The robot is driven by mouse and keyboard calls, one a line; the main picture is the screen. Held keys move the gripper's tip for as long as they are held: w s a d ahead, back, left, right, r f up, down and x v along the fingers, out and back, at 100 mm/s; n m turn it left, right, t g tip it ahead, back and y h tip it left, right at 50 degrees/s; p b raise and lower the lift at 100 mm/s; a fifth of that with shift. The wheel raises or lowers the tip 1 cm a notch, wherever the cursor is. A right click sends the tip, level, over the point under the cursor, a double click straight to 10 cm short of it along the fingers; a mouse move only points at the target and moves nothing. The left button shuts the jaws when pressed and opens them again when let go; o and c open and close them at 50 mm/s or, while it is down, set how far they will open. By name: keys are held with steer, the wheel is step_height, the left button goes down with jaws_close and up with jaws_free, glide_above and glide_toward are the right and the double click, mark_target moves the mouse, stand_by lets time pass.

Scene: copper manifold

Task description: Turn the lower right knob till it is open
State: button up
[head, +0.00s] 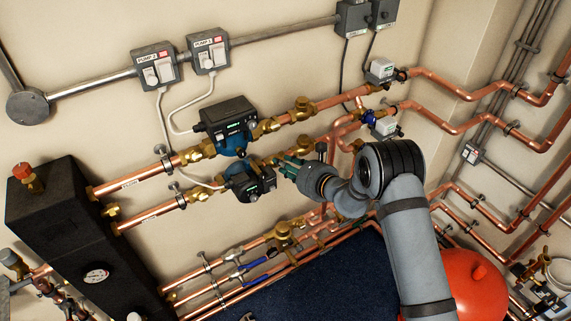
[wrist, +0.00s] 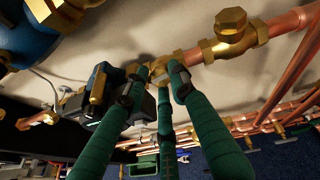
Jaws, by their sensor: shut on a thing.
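The lower right knob (wrist: 160,66), a small brass-coloured part on the lower pipe just right of the lower pump, shows in the wrist view between my fingertips. Most of it is hidden by them, and its turn position cannot be read. My gripper (wrist: 160,74) has three green fingers with dark tips, closed in around the knob. In the head view my gripper (head: 284,164) reaches in from the right to the same spot beside the lower pump (head: 250,182). The pump (wrist: 100,95) is close at left of the fingers in the wrist view.
A blue and black upper pump (head: 228,125) sits above left. A brass valve (wrist: 232,28) stands on the pipe to the right of my fingers. Copper pipes with blue-handled valves (head: 240,269) run below. A red tank (head: 468,285) stands at lower right, beyond my arm.

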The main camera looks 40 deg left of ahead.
steer(key=shift+w+r, duration=0.1)
steer(key=shift+r, duration=0.1)
jaws_close()
steer(key=shift+a+r+m+b, duration=0.1)
steer(key=shift+m+b, duration=0.8)
steer(key=shift+b, duration=0.15)
steer(key=o, duration=0.6)
jaws_free()
